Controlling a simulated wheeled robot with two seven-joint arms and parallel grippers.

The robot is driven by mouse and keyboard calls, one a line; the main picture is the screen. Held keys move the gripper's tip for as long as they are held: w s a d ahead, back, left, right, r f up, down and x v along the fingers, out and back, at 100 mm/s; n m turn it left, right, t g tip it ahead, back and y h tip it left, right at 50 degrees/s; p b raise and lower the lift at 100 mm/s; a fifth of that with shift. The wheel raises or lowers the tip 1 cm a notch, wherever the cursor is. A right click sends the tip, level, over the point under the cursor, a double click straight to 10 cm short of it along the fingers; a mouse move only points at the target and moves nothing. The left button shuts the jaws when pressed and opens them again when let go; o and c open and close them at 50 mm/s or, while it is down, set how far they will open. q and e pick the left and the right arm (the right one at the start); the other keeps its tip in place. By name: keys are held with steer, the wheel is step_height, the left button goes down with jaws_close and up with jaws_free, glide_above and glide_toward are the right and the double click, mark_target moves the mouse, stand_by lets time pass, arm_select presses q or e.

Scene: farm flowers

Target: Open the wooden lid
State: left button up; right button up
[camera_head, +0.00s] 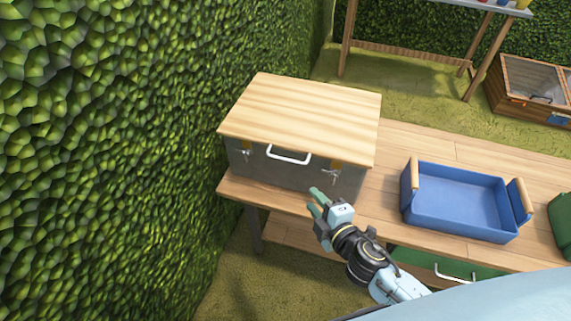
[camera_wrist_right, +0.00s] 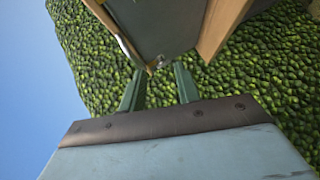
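A grey box (camera_head: 265,168) with a flat light wooden lid (camera_head: 305,112) stands on the left end of a wooden table. The lid lies closed on the box. A white handle (camera_head: 289,156) is on the front, with metal latches (camera_head: 333,174) on either side. My right gripper (camera_head: 313,200) is in front of the box near its right latch, its fingers apart with nothing seen between them. In the right wrist view, the open fingers (camera_wrist_right: 160,70) point at the grey box wall (camera_wrist_right: 165,22); contact cannot be told. My left gripper is not in view.
The table (camera_head: 430,147) also holds a blue tray (camera_head: 455,213) with wooden handles to the right and part of a green container (camera_head: 564,222). A green drawer (camera_head: 440,267) is under the table's front edge. A tall hedge (camera_head: 110,150) stands close on the left.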

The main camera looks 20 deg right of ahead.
mark_target(286, 161)
step_height(286, 161, up, 4)
steer(key=w+a+n+t, duration=0.1)
steer(key=shift+y, duration=0.4)
steer(key=x, duration=0.6)
steer(key=b+x, duration=0.1)
steer(key=x, duration=0.6)
steer(key=shift+r, duration=0.25)
jaws_close()
